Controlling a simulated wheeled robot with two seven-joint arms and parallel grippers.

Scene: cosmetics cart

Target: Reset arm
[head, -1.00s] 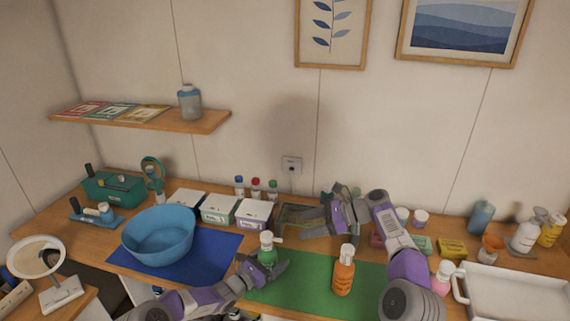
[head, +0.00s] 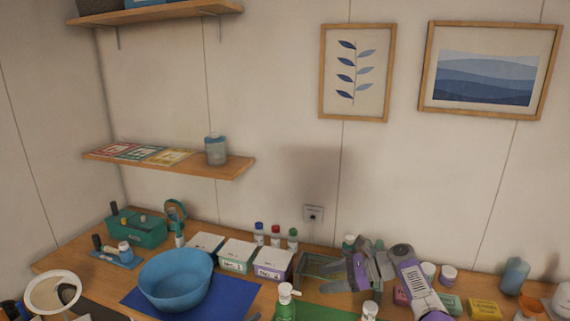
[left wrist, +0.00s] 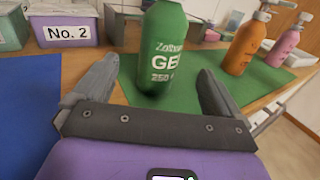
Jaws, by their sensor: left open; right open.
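A green gel pump bottle (left wrist: 163,45) stands upright just beyond and between those fingers, on the green mat (left wrist: 128,68). I see no finger pressed on it. In the head view the bottle (head: 285,305) is at the bottom edge, and the left gripper is almost wholly cut off there.
A blue bowl (head: 176,281) stands on a blue mat (head: 235,295). White-lidded boxes (head: 272,265) stand behind. An orange bottle (left wrist: 246,45) and a pink bottle (left wrist: 286,42) stand right of the gel. Yellow and green boxes (head: 484,309) are at the right.

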